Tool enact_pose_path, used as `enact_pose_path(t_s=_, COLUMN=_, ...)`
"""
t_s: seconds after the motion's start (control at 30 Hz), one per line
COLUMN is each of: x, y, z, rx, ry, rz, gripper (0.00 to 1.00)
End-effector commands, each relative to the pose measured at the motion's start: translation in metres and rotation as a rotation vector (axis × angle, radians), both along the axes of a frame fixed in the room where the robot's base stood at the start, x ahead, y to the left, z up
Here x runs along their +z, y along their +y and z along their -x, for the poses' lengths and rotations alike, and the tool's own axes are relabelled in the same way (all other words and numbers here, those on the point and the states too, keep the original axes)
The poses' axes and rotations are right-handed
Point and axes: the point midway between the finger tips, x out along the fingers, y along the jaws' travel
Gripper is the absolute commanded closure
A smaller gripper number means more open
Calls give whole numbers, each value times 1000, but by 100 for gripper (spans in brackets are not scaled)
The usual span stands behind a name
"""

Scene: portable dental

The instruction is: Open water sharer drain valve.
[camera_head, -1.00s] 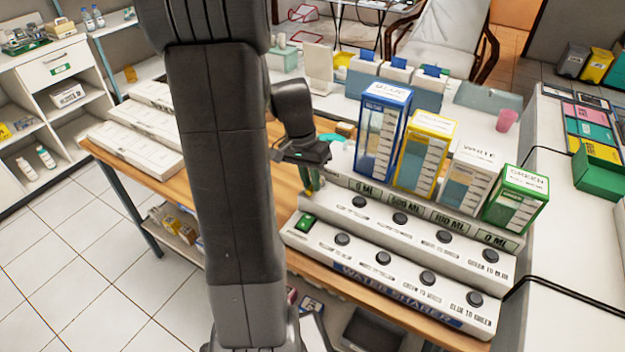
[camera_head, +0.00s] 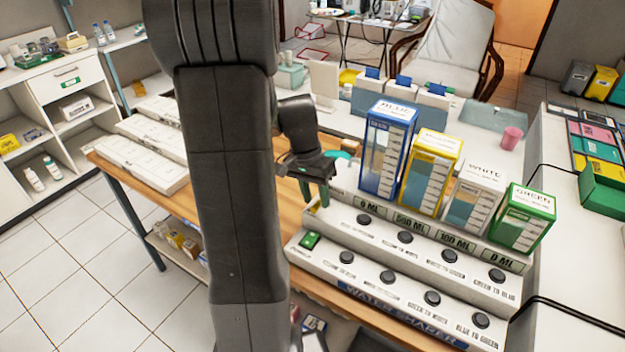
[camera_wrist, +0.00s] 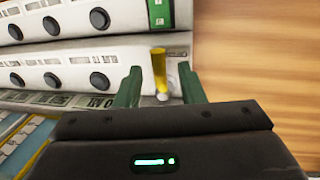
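The water sharer (camera_head: 400,285) is a white stepped console on the wooden table, with black round buttons and a green switch (camera_head: 310,240). Its drain valve shows in the wrist view as a yellow lever (camera_wrist: 159,70) at the console's end, with a small pale round part at its near end. My gripper (camera_wrist: 160,82) is open, its two green fingers on either side of the lever with visible gaps. In the head view my gripper (camera_head: 316,192) is at the console's left back corner, beside the blue tank, and mostly hides the valve.
Blue (camera_head: 386,150), yellow (camera_head: 430,172), white (camera_head: 474,192) and green (camera_head: 521,218) framed tanks stand in a row behind the console displays. White boxes (camera_head: 140,160) lie on the table's left side. Bare wood shows beside the valve in the wrist view.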

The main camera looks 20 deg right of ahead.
Motion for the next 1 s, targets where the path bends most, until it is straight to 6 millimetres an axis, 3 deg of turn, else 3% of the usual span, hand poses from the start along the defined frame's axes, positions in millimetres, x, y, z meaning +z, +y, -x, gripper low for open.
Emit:
enact_pose_path(t_s=0.6, x=117, y=15, z=-19, rx=1, ry=-5, rz=1, gripper=64)
enact_pose_path(t_s=0.8, x=130, y=17, z=-20, rx=0, ry=-1, rz=0, gripper=64)
enact_pose_path(t_s=1.0, x=132, y=17, z=-20, rx=0, ry=-1, rz=0, gripper=64)
